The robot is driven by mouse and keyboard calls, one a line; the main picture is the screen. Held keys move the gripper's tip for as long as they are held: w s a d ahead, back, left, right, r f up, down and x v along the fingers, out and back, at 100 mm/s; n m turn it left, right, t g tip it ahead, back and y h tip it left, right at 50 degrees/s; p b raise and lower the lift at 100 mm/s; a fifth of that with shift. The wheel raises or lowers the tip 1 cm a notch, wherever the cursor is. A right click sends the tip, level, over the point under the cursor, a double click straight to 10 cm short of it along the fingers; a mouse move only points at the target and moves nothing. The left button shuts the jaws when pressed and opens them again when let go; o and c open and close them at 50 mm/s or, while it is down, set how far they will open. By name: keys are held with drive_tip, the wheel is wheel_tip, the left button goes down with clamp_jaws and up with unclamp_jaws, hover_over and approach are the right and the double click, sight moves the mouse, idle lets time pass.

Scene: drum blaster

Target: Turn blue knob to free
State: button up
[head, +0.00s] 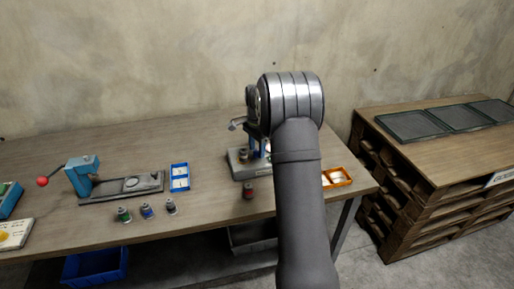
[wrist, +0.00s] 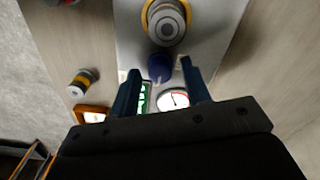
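The blue knob (wrist: 160,67) shows in the wrist view on a light grey panel. It lies between the tips of my gripper (wrist: 160,70), with a narrow gap on each side. My gripper is open and its two dark fingers hold nothing. A round gauge (wrist: 174,99) with a red mark and a green label (wrist: 145,99) show between the fingers. In the head view the grey-based machine (head: 239,170) stands on the table; my arm hides its right part, the knob and my fingers.
A grey and yellow round part (wrist: 167,22) sits beyond the knob. Small canisters (head: 147,211) stand at the table's front. A blue tray (head: 180,184), a blue lever press (head: 82,176) and an orange tray (head: 345,177) are on the table. A pallet stack (head: 430,185) stands right.

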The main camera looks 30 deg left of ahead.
clamp_jaws()
drive_tip(key=shift+n, duration=0.4)
drive_tip(key=n, duration=0.3)
drive_tip(key=shift+n, duration=0.3)
drive_tip(key=n, duration=0.4)
drive_tip(key=shift+n, duration=0.3)
drive_tip(key=n, duration=0.4)
drive_tip(key=shift+n, duration=2.5)
